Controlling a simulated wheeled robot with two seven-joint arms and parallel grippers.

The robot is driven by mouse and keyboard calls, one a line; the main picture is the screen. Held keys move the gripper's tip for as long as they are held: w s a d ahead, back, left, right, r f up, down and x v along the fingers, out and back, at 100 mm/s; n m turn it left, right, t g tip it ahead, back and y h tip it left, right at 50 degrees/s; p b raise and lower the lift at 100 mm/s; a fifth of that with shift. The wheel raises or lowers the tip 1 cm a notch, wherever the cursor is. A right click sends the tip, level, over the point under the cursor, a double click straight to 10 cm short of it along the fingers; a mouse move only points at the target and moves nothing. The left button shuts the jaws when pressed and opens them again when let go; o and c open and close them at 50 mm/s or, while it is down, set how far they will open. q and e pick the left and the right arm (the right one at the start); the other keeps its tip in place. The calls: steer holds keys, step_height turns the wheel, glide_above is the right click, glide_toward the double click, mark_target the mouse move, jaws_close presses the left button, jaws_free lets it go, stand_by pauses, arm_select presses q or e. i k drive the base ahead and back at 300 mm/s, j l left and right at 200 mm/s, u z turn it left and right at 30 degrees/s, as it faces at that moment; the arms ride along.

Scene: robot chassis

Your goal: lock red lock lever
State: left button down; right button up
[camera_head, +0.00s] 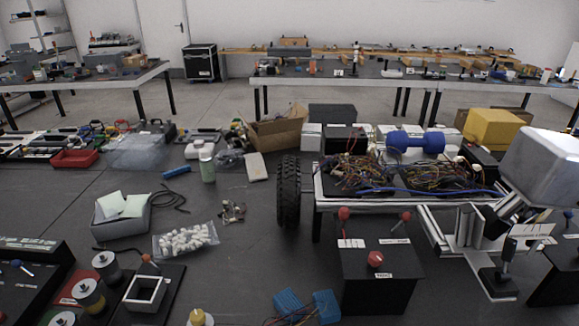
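A black box (378,279) with white labels stands at the lower centre right. Two short levers with red ball knobs rise from its top, the left red lever (344,214) and the right red lever (405,217). A red round knob (375,258) sits on its front. The labels are too small to read, so I cannot tell which one is the lock lever. My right gripper (470,273) comes in from the right, beside the box and right of both levers. Its silver fingers appear spread apart and empty. My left gripper is not in view.
A chassis with tangled wires (375,172) and a black wheel (288,190) stands behind the box. Blue blocks (306,306) lie at its front left. A bag of white pieces (186,240) and a grey box (121,214) lie left. Dark tabletop is clear around (250,265).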

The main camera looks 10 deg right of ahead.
mark_target(407, 216)
steer(key=l+z, duration=0.45)
steer(key=l, duration=0.65)
steer(key=l+z, duration=0.45)
steer(key=l, duration=0.7)
steer(key=i, duration=0.05)
